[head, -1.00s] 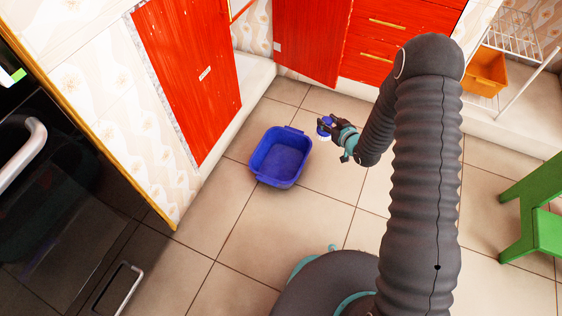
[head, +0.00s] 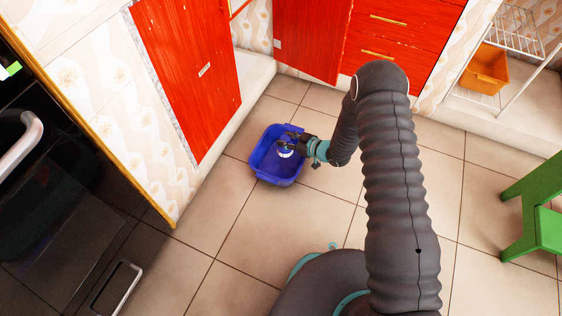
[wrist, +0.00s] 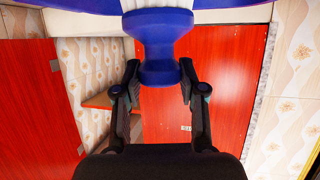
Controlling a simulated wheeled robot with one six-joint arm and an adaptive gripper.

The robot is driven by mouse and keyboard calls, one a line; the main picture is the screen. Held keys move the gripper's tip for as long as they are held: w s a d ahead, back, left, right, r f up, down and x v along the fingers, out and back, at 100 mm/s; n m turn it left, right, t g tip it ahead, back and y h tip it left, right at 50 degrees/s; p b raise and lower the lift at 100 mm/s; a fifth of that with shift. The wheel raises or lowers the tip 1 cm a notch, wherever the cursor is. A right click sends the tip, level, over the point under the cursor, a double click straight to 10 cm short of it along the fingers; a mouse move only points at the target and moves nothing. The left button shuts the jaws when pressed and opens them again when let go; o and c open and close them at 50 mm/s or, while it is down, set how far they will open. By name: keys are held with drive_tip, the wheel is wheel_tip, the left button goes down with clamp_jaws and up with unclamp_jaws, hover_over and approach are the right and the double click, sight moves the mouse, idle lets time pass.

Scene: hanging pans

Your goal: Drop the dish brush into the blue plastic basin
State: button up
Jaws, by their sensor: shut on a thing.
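The blue plastic basin (head: 266,172) sits on the tiled floor in the head view. My gripper (head: 290,140) is over the basin's right part in that view, and its height above the basin is hard to tell. The dish brush (head: 286,153) has a blue body and white bristles and shows against the basin's inside.
Red cabinets (head: 195,80) stand behind and left of the basin. A dark appliance (head: 70,215) is at the left. A green stool (head: 540,225) and a wire rack with an orange bin (head: 484,70) are at the right. Open floor lies in front of the basin.

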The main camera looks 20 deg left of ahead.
drive_tip(key=shift+f+b, duration=0.4)
drive_tip(key=shift+f, duration=0.9)
drive_tip(key=o, duration=1.2)
drive_tip(key=shift+o, duration=0.2)
drive_tip(key=shift+d+r, duration=0.1)
drive_tip(key=v, duration=1.2)
